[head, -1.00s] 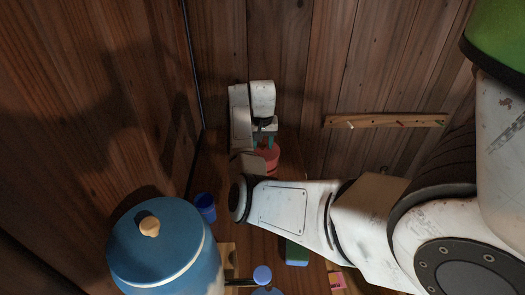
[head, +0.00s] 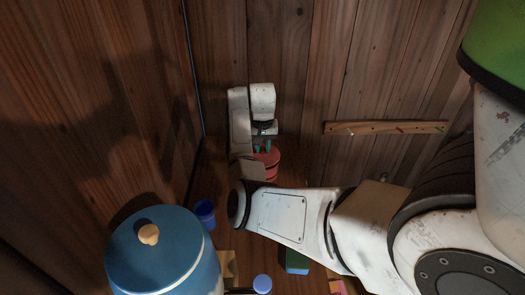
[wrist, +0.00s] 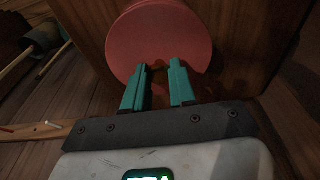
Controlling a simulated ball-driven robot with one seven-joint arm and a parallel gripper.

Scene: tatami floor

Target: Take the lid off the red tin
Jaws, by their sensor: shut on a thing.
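The red tin (head: 272,177) stands at the far end of the wooden surface, near the back wall, partly hidden by my arm. Its round red lid (head: 268,158) shows above it, and the lid's top fills the upper middle of the wrist view (wrist: 158,35). My gripper (head: 262,148) points down at the lid, its two green fingers at the lid's near edge in the wrist view (wrist: 161,68). The fingers are shut on the lid with a gap between them; the part they grip is hard to make out. I cannot tell whether the lid is clear of the tin.
A blue jar with a cream knob (head: 160,255) stands at the front left. A blue cup (head: 204,213) is beside it. A green block (head: 297,261) and a blue round-topped thing (head: 262,284) lie nearer. A peg rail (head: 385,128) is on the back wall.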

